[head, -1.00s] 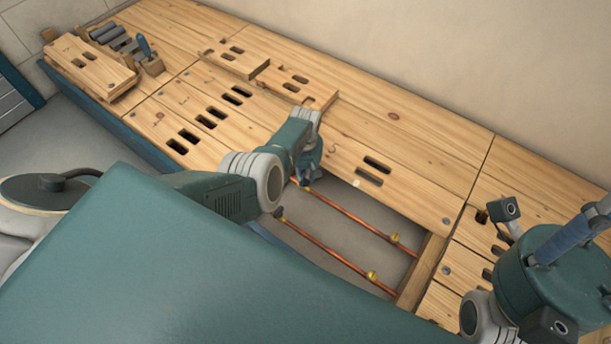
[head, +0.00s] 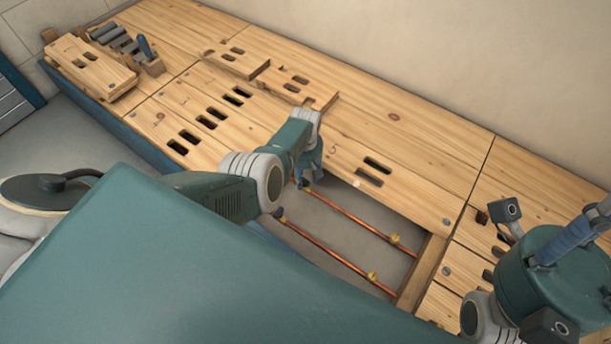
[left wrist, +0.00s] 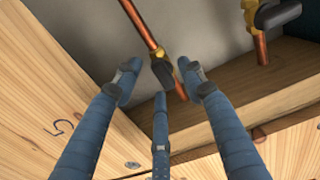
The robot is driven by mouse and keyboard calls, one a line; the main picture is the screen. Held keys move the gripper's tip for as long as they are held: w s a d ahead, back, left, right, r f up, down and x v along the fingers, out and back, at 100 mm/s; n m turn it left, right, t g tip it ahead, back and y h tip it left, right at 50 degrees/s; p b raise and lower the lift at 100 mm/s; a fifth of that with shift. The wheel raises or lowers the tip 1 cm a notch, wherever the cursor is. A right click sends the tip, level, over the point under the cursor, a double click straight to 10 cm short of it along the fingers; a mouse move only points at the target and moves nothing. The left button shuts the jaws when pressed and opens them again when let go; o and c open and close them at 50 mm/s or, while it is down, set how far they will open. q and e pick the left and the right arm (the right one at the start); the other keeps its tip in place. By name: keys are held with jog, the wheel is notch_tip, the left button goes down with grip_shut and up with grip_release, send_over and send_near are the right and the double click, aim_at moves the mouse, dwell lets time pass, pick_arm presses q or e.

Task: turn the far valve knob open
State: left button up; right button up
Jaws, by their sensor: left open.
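The far valve knob (left wrist: 163,73) is dark and sits on a brass valve body (left wrist: 182,66) on a copper pipe, seen in the left wrist view. My left gripper (left wrist: 160,82) is open, with its blue fingertips spread around this knob; whether any touch it I cannot tell. In the head view my left gripper (head: 308,172) reaches into the floor opening at the far pipe's left end and partly hides the valve there. The near valve (left wrist: 262,15) has a similar dark knob. My right gripper (head: 572,240) is only partly in view at the right edge, and its jaws are unclear.
Two copper pipes (head: 345,217) run across the opening, with brass fittings (head: 394,239) near their right ends. Wooden boards with slots (head: 400,170) surround the opening, and a wooden beam (head: 423,270) closes its right side. A stack of boards (head: 88,70) lies at the far left.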

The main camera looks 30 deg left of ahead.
aim_at(305, 178)
pick_arm(q)
notch_tip(305, 178, up, 12)
dwell(0.7)
dwell(0.4)
